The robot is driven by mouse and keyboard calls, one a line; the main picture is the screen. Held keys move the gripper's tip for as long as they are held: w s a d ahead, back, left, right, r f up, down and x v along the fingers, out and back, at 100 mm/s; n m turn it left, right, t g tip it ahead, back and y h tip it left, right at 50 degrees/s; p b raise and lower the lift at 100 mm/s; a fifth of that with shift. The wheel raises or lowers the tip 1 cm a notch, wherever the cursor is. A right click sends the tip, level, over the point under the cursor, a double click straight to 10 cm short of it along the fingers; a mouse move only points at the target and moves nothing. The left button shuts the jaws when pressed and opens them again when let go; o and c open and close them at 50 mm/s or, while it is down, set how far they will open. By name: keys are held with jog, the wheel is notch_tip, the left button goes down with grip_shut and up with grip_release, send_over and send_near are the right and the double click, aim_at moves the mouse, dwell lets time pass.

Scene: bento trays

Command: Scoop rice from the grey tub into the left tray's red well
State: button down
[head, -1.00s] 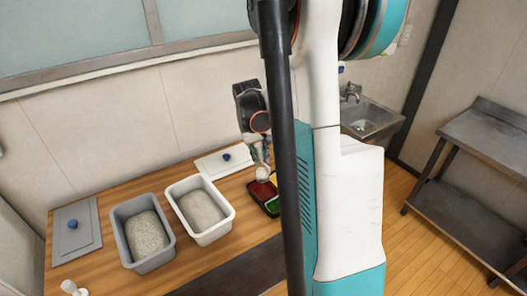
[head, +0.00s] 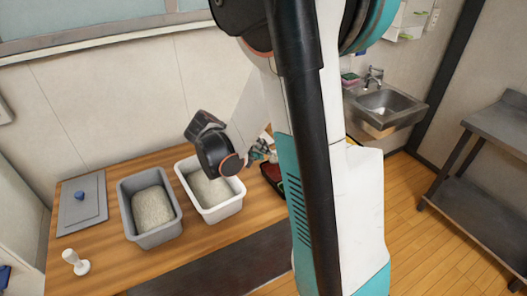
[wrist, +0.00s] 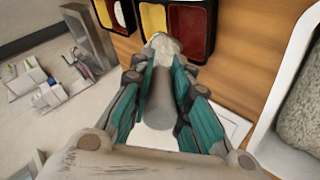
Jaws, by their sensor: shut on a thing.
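The grey tub (head: 127,207) stands on the table at the left in the head view, with rice in it. My gripper (head: 262,152) is at the black tray (head: 271,170), largely hidden behind my arm in that view. In the wrist view my gripper (wrist: 161,72) is shut on the grey handle of a scoop (wrist: 158,100). The scoop's head holds a pale lumpy mass that looks like rice (wrist: 163,43). It appears at the near edge of the tray's yellow well (wrist: 153,17) and red well (wrist: 189,28). I cannot tell its height above the tray.
A white tub (head: 181,177) with rice stands between the grey tub and my gripper. A grey lid (head: 75,205) with a blue knob lies at the left. A small white object (head: 75,261) stands at the table's front left. Another dark-edged tray (wrist: 116,17) shows partly in the wrist view.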

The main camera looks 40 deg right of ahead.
jog(key=shift+a+f+h+b, duration=0.45)
jog(key=shift+f+h+b, duration=0.45)
jog(key=shift+b, duration=0.9)
jog(key=shift+a+f+h+b, duration=0.5)
jog(key=shift+f+h+b, duration=0.4)
jog(key=shift+b, duration=0.9)
jog(key=shift+a+f+h+b, duration=0.45)
jog(key=shift+f+h+b, duration=0.4)
jog(key=shift+b, duration=0.95)
jog(key=shift+r, duration=0.15)
notch_tip(320, 180, up, 5)
jog(key=p, duration=0.3)
jog(key=shift+p, duration=0.3)
